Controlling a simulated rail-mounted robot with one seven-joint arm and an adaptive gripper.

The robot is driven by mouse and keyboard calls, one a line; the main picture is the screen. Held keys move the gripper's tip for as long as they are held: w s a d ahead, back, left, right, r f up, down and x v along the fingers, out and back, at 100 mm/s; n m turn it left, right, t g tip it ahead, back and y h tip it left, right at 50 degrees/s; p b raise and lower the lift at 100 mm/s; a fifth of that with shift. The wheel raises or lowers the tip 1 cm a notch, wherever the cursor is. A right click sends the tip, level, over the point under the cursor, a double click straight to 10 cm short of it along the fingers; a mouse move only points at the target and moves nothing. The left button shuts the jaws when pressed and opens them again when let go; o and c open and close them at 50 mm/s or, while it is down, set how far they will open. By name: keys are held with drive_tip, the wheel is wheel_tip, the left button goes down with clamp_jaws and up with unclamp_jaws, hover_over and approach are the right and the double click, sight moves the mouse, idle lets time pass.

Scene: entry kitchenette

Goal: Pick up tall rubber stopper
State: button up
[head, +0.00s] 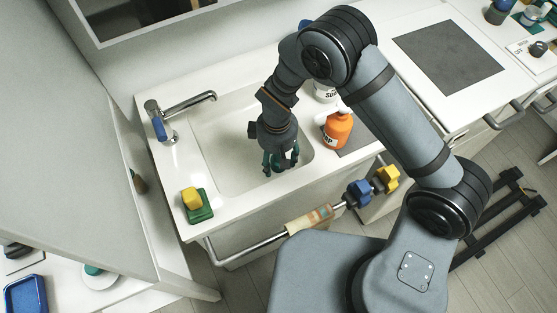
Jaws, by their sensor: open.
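My gripper (280,167) points down over the right part of the white sink basin (222,165). Its jaws are open, and dark green parts show at the fingers. I cannot tell whether that green belongs to the fingers or to something between or behind them. I cannot make out a tall rubber stopper for certain; the gripper and wrist hide part of the basin. The visible left part of the basin looks empty.
An orange soap bottle (338,131) stands right of the basin, close to my gripper. A white bottle (325,93) is behind it. A faucet (180,107) is at the basin's left. A yellow block (192,198) sits on a green piece (199,213) at the front left corner.

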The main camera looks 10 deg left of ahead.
drive_tip(key=shift+c, duration=0.9)
drive_tip(key=c, duration=1.1)
